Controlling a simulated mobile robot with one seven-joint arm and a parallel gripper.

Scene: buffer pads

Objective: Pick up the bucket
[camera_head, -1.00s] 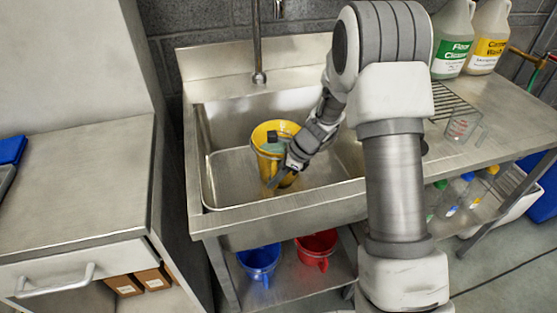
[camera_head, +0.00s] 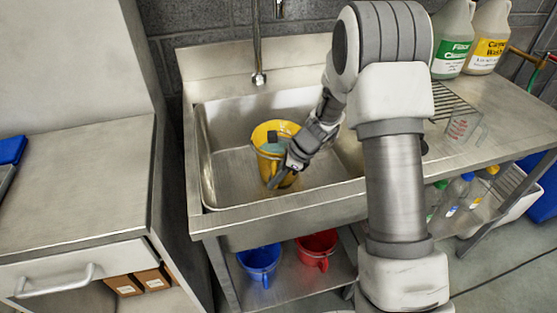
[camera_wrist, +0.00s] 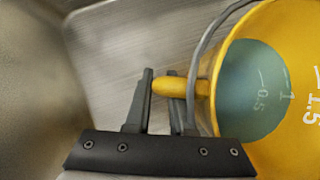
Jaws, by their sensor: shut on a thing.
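The yellow bucket (camera_head: 262,133) stands in the left part of the steel sink. In the wrist view its yellow inner wall (camera_wrist: 297,70) carries volume marks, and a teal area shows inside it. A thin grey bail runs along its rim. My gripper (camera_head: 279,177) is at the bucket's near right side, low against it. In the wrist view my gripper (camera_wrist: 162,95) has its two dark fingers close together at a yellow stub that sticks out from the bucket's side. It is shut on this part. The fingers partly hide the stub, and my wrist hides part of the bucket in the head view.
The sink (camera_head: 228,180) has raised walls around the bucket, with a tap (camera_head: 258,78) above its back edge. A wire rack (camera_head: 452,100) and cleaner bottles (camera_head: 452,40) are on the right counter. Blue (camera_head: 259,262) and red (camera_head: 317,248) buckets sit on the shelf below.

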